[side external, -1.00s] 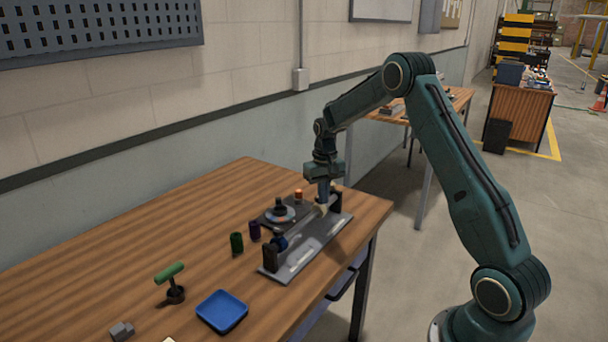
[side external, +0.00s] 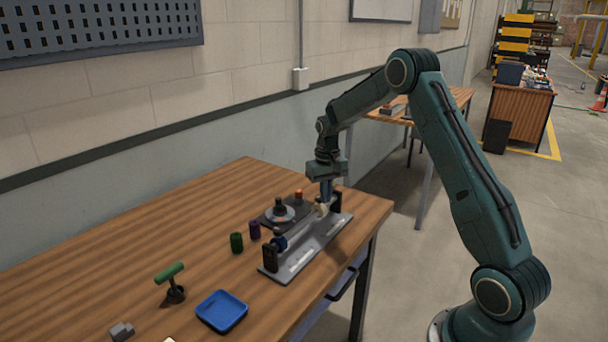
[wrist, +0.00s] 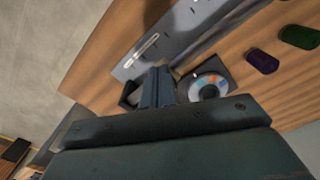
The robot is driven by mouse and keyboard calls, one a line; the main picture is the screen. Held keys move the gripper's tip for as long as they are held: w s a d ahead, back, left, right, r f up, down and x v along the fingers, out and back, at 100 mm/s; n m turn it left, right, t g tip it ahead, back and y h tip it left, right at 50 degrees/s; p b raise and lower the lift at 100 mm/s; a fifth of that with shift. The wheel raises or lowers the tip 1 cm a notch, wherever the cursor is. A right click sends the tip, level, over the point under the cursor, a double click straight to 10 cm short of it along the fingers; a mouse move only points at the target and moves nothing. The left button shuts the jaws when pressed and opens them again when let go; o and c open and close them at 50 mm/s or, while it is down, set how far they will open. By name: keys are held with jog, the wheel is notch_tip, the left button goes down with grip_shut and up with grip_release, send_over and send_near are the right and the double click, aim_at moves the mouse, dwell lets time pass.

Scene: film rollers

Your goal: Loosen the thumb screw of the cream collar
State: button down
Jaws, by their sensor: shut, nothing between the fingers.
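The cream collar (side external: 321,209) sits toward the far right end of the grey fixture, directly below my gripper (side external: 325,200). My gripper points down with its fingers shut and nothing between them. The fingertips are at or just above the collar; I cannot tell whether they touch it. The collar's thumb screw is too small or hidden behind the fingers to make out. In the wrist view, my shut fingers (wrist: 157,88) reach toward the fixture (wrist: 165,45) and hide most of the collar.
A dark plate with a disc (side external: 281,214) lies behind the fixture. Purple (side external: 254,230) and green (side external: 236,243) rollers stand left. A green-handled tool (side external: 170,273) and blue tray (side external: 222,311) are nearer.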

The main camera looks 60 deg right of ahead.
jog(key=shift+r, duration=2.7)
jog(key=shift+w+a+r, duration=0.45)
jog(key=shift+w+a, duration=0.15)
jog(key=shift+w, duration=0.1)
jog(key=shift+f, duration=0.15)
notch_tip(320, 180, down, 7)
jog(key=shift+w+d+r, duration=0.15)
jog(key=shift+d+r, duration=0.05)
jog(key=shift+d, duration=0.05)
jog(key=shift+s+d, duration=0.45)
jog(key=shift+d, duration=0.3)
dwell(0.5)
jog(key=shift+s, duration=0.1)
